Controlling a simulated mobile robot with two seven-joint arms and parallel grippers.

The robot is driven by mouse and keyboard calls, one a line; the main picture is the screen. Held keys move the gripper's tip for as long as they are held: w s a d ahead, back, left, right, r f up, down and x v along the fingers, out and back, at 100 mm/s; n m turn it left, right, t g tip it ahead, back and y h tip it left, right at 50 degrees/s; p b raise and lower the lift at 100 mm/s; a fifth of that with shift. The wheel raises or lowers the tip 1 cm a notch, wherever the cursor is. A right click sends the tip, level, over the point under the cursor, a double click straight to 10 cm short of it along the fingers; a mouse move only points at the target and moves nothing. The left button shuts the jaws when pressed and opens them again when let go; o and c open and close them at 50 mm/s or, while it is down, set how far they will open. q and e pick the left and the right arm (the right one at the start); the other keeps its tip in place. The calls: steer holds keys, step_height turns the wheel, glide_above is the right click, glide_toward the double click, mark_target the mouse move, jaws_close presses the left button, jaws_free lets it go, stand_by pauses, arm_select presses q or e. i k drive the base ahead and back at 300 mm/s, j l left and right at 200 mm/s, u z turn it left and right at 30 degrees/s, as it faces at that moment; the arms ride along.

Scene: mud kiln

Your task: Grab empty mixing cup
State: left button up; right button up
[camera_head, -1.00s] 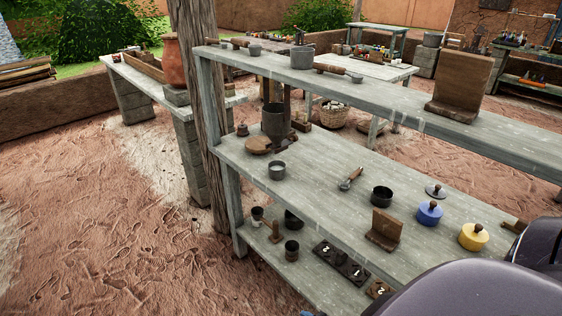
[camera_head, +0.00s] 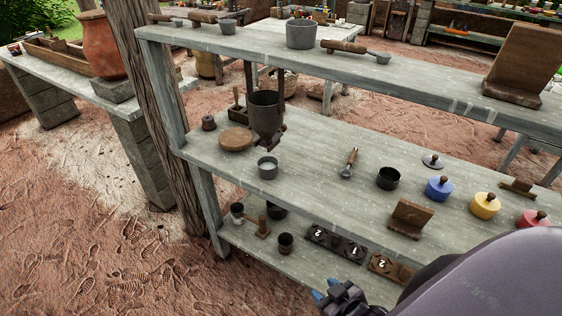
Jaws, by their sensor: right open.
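A small grey metal cup (camera_head: 268,168) stands upright on the middle shelf, in front of a round wooden lid. A black cup (camera_head: 388,178) stands further right on the same shelf, with a dark inside. I cannot tell which of them is the mixing cup. My right gripper (camera_head: 325,290) is at the bottom edge of the view, with blue fingertips apart and nothing seen between them. It is well apart from both cups, in front of the lower shelf in the picture. My left gripper is not in view.
A dark hopper (camera_head: 265,115) stands behind the grey cup. A scoop (camera_head: 349,164), a wooden stand (camera_head: 409,219), and blue (camera_head: 440,188), yellow (camera_head: 485,205) and red (camera_head: 533,219) lidded pots share the shelf. The upper shelf (camera_head: 410,77) overhangs the back. A wooden post (camera_head: 160,110) stands left.

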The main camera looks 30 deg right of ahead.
mark_target(268, 166)
steer(key=i+j+z, duration=0.7)
steer(key=j+z, duration=0.15)
steer(key=j, duration=0.45)
steer(key=i+j+z, duration=0.2)
steer(key=j, duration=0.5)
steer(key=k, duration=0.1)
